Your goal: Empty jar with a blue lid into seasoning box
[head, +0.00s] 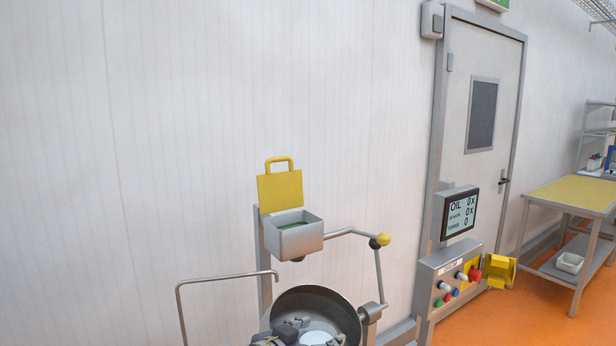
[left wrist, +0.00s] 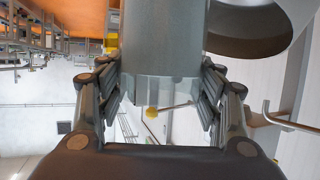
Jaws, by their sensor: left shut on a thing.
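In the left wrist view my left gripper (left wrist: 160,85) is shut on a grey, partly see-through jar (left wrist: 165,40), with a finger on each side of it. No blue lid shows on the part of the jar in view. In the head view dark gripper parts (head: 290,332) show at the bottom edge, in front of the pan, beside a pale round surface (head: 316,338) that I cannot identify. The seasoning box (head: 296,240) is a grey box on a post, its yellow lid (head: 280,189) raised and something green inside. My right gripper is not in view.
A round metal pan (head: 338,300) stands below the box, with a crank ending in a yellow and black knob (head: 381,240). A bent metal rail (head: 225,278) is to its left. A control panel with buttons (head: 455,280) and a screen reading zeros (head: 459,214) stand right.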

